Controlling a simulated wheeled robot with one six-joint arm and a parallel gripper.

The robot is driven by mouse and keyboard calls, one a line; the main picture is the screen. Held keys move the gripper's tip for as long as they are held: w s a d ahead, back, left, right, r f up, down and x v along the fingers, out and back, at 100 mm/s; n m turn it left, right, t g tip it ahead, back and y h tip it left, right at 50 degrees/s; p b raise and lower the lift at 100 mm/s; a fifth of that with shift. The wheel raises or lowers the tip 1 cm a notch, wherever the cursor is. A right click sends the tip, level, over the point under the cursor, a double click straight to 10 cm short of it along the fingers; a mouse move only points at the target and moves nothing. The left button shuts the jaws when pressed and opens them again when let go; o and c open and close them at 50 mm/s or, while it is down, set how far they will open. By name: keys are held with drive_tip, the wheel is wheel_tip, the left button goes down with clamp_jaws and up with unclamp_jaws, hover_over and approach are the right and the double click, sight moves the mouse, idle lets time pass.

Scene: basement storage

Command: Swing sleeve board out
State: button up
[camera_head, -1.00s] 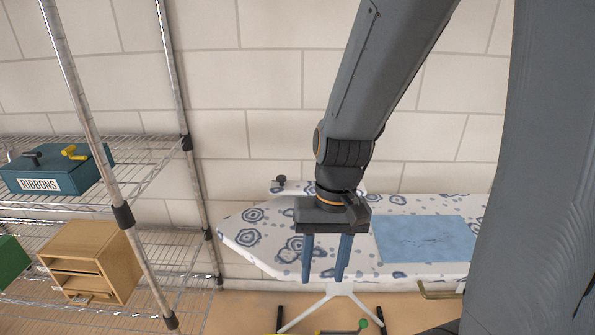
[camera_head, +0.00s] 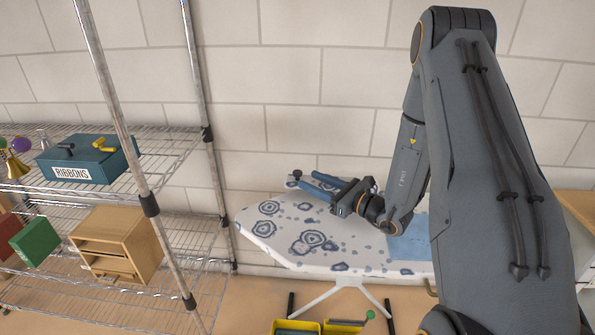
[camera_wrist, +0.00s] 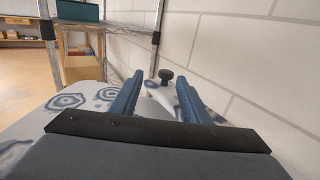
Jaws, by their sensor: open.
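The ironing board (camera_head: 270,228) has a white cover with blue ring patterns and a plain blue patch (camera_head: 408,245). The sleeve board (camera_wrist: 156,91), in a similar cover, lies along its wall side and is mostly hidden by my gripper. A dark round knob (camera_head: 297,175) stands at the sleeve board's left end. My gripper (camera_head: 307,180) is open and empty, lying roughly level over the board and pointing left at the knob. In the wrist view, the knob (camera_wrist: 166,76) shows beyond the fingertips, between the two blue fingers; there is no clear contact.
A wire shelf rack (camera_head: 185,150) stands left of the board, with a teal RIBBONS box (camera_head: 85,160) and a wooden drawer unit (camera_head: 118,245). The brick wall (camera_head: 290,90) runs close behind the sleeve board. Yellow bins (camera_head: 297,326) sit on the floor below.

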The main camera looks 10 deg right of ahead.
sight(301, 173)
drive_tip(key=shift+w+d+f+m+t, duration=0.1)
drive_tip(key=shift+w+d+m+t, duration=0.2)
drive_tip(key=shift+d, duration=0.1)
drive_tip(key=shift+w+a, duration=0.15)
drive_tip(key=shift+w, duration=0.15)
drive_tip(key=p+x, duration=0.1)
drive_tip(key=x, duration=0.6)
drive_tip(key=shift+f+p, duration=0.1)
drive_tip(key=shift+p, duration=0.3)
clamp_jaws()
